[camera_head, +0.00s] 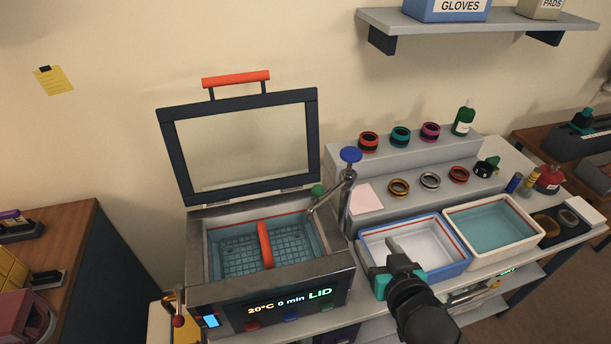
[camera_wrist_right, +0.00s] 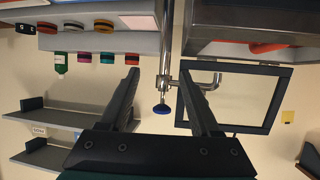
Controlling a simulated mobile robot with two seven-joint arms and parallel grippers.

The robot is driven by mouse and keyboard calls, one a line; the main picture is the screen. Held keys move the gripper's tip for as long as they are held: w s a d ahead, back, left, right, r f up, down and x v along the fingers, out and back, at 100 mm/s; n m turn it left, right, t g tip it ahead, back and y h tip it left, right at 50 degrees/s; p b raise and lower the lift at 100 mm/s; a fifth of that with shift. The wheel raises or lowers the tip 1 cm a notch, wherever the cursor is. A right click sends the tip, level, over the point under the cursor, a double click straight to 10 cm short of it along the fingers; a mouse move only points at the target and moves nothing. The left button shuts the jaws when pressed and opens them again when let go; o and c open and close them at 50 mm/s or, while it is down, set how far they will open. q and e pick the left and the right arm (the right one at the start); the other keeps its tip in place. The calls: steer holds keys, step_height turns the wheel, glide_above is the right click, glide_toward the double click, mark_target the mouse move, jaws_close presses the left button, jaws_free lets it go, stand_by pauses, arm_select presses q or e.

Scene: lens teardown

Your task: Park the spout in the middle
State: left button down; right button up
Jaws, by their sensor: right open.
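The spout (camera_head: 326,197) is a grey metal pipe on an upright post with a blue knob (camera_head: 350,155) on top. In the head view it points left, its end over the right edge of the open bath (camera_head: 225,262). In the right wrist view, which is upside down, the spout (camera_wrist_right: 203,84) runs right from the post, partly behind one finger. My right gripper (camera_head: 389,243) is open and empty over the blue-rimmed white tray (camera_head: 457,270), right of and in front of the post. In the wrist view the post shows between its fingers (camera_wrist_right: 160,82). My left gripper is out of view.
The bath's lid (camera_head: 163,150) stands open, and an orange handle (camera_head: 265,245) rises inside the bath. A cream tray of teal liquid (camera_head: 492,225) lies right. Stepped shelves (camera_head: 415,190) with several rings and a green bottle (camera_head: 463,122) stand behind. A wall shelf (camera_head: 480,20) hangs above.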

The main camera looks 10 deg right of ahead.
mark_target(327, 194)
steer(key=w+a+r+n+t+y, duration=0.25)
steer(key=a+r+t+y, duration=0.2)
steer(key=y, duration=0.35)
steer(key=f+p+x, duration=0.1)
steer(key=x, duration=1.3)
steer(key=shift+w+r+n+g, duration=0.25)
steer(key=shift+w+n+g, duration=0.1)
steer(key=shift+n, duration=0.1)
steer(key=shift+a, duration=0.1)
steer(key=shift+c, duration=0.3)
jaws_close()
stand_by(0.4)
